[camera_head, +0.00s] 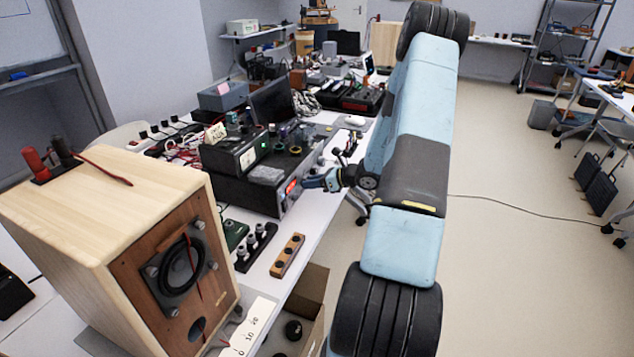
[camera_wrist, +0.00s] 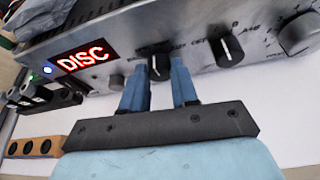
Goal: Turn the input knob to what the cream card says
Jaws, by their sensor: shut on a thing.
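The amplifier (camera_wrist: 112,28) has a silver front with a lit red display (camera_wrist: 82,58) reading "DISC". Its dark knob (camera_wrist: 159,67) sits between the two blue fingers of my gripper (camera_wrist: 160,68), which is shut on it. The fingers and glare hide part of the lettering around this knob. In the head view my gripper (camera_head: 318,183) is at the amplifier front, just right of the red display (camera_head: 292,187). A small cream card (camera_head: 215,133) stands on the black box behind; its lower line appears to read "AUX", the upper line is unclear.
Right of the held knob are another dark knob (camera_wrist: 228,50) and a larger silver knob (camera_wrist: 299,34). A wooden speaker (camera_head: 120,235) stands near left. A wooden block with dark holes (camera_head: 288,256) lies on the bench before the amplifier. Open floor lies right.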

